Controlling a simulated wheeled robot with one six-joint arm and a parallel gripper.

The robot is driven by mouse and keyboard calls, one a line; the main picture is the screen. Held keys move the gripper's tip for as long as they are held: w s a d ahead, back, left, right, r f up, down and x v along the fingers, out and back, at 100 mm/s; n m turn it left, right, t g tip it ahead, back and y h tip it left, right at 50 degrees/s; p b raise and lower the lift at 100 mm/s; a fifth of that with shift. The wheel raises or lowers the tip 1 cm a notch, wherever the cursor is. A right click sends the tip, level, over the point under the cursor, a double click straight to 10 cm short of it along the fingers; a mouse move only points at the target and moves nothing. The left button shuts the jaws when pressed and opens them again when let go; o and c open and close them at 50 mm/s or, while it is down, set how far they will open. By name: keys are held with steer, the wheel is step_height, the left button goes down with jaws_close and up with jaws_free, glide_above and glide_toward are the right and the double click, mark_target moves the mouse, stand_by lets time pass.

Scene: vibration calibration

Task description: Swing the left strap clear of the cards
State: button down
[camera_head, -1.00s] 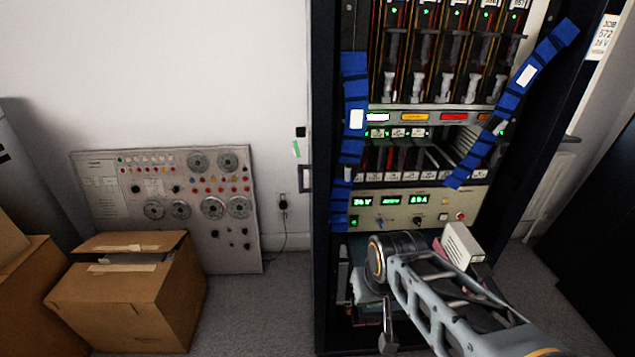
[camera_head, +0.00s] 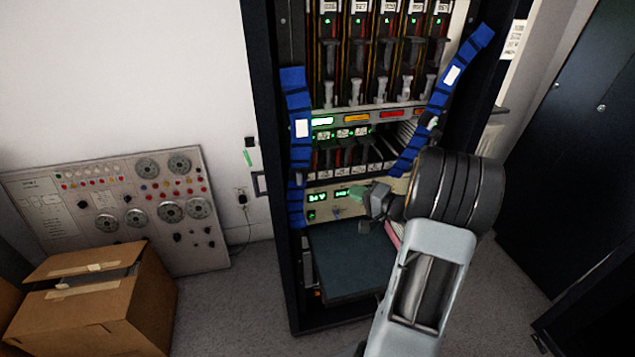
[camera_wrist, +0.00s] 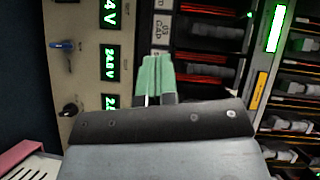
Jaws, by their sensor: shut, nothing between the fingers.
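The left strap (camera_head: 297,140) is a blue segmented band with a white label. It hangs nearly straight down the left edge of the rack opening, beside the cards. The lower row of cards (camera_head: 345,155) sits right of it, above the display panel (camera_head: 325,196). My gripper (camera_head: 358,192) is in front of that panel, right of the strap's lower part and apart from it. In the wrist view its green fingertips (camera_wrist: 155,75) are together and empty, facing the panel and card fronts. I cannot make out the left strap in the wrist view.
A second blue strap (camera_head: 440,100) slants across the rack's right side. A dark shelf (camera_head: 345,262) juts out below the panel. A pink and white object (camera_wrist: 25,160) is partly hidden by my arm. A cardboard box (camera_head: 95,300) and control panel (camera_head: 110,205) stand left.

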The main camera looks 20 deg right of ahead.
steer(key=w+a+y+p, duration=0.1)
steer(key=w+a+y, duration=0.1)
steer(key=w+a, duration=0.4)
steer(key=shift+w+a+m+y+p, duration=0.15)
steer(key=shift+a+m+y+p, duration=0.2)
steer(key=shift+a, duration=1.3)
